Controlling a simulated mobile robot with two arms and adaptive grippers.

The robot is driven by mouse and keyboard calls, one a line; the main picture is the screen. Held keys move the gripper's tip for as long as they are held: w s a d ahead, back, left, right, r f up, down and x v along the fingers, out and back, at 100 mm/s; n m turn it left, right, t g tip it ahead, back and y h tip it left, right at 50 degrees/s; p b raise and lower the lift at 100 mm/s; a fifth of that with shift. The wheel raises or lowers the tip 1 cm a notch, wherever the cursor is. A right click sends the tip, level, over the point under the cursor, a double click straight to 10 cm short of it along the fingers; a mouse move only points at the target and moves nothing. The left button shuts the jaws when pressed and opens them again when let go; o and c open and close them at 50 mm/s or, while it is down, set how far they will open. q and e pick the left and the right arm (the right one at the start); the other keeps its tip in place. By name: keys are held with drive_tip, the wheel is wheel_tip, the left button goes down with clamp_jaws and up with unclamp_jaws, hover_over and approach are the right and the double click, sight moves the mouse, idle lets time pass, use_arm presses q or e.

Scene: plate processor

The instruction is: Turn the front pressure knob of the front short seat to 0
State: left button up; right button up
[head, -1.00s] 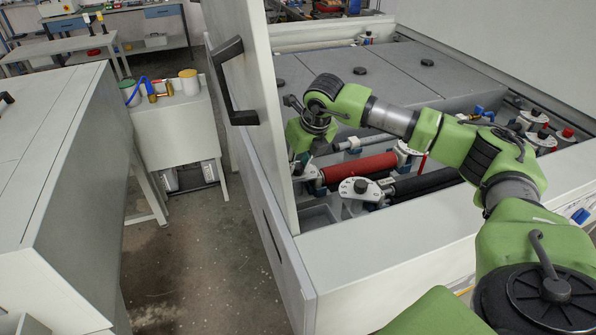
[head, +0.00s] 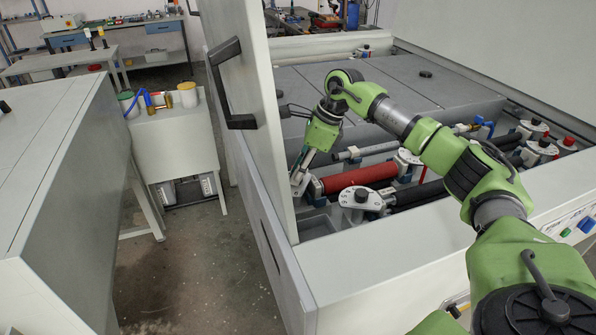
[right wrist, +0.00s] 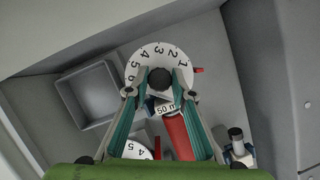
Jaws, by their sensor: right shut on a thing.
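A white round dial (right wrist: 145,62) with printed numbers and a black knob (right wrist: 160,80) at its middle shows in the right wrist view. A small red pointer (right wrist: 197,70) lies at the dial's right edge, close to the number 1. My right gripper (right wrist: 160,92) is shut on the black knob, one finger on each side. In the head view my right gripper (head: 299,184) reaches down to the left end of the red roller (head: 358,178), beside the open door. The dial there is mostly hidden by the gripper. My left gripper is not in view.
A second white dial with a black knob (head: 361,195) stands in front of the red roller. The open door with a black handle (head: 232,85) stands close left of my right gripper. An empty grey compartment (right wrist: 88,92) lies left of the gripped dial.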

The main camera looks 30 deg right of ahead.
drive_tip(key=n+g, duration=0.1)
drive_tip(key=n, duration=0.2)
drive_tip(key=shift+w+r+n+y, duration=0.1)
drive_tip(key=shift+w+n+y, duration=0.05)
drive_tip(key=shift+n+y, duration=0.25)
drive_tip(key=n+g, duration=0.1)
drive_tip(key=n, duration=0.3)
drive_tip(key=shift+g, duration=0.4)
drive_tip(key=o, duration=1.1)
drive_tip(key=shift+d, duration=0.1)
drive_tip(key=v, duration=1.1)
drive_tip(key=shift+w+d+r, duration=0.15)
drive_tip(key=shift+d+r, duration=0.1)
drive_tip(key=shift+r, duration=0.1)
